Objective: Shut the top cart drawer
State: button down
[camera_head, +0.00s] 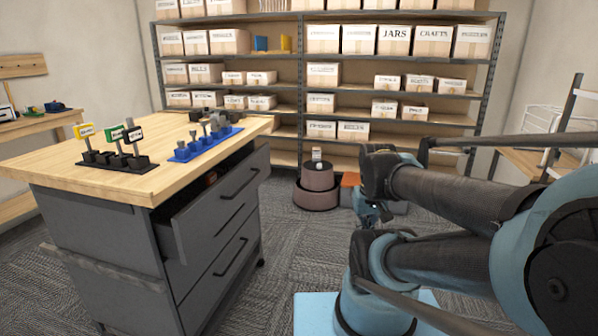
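The grey cart (95,223) with a wooden top stands at the left. Its top drawer (216,220) is pulled out part way, and a strip of its inside shows between the drawer front and the cart body. The drawer's dark bar handle (240,182) faces right. My gripper (372,214) appears as a small blue and dark shape beyond my arm links, to the right of the drawer and apart from it. My arm partly hides it, and its fingers are too small to read.
Tools in a blue rack (207,143) and a black holder (117,162) stand on the cart top. The lower drawer (222,275) looks shut. Shelves of boxes (325,80) line the back wall. A round brown stack (317,187) stands on the floor. Carpet between cart and arm is clear.

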aim_at(184, 224)
jog(key=z, duration=0.4)
jog(key=k, duration=0.7)
jog(key=u, duration=1.15)
jog(key=i, duration=1)
jog(key=z, duration=0.1)
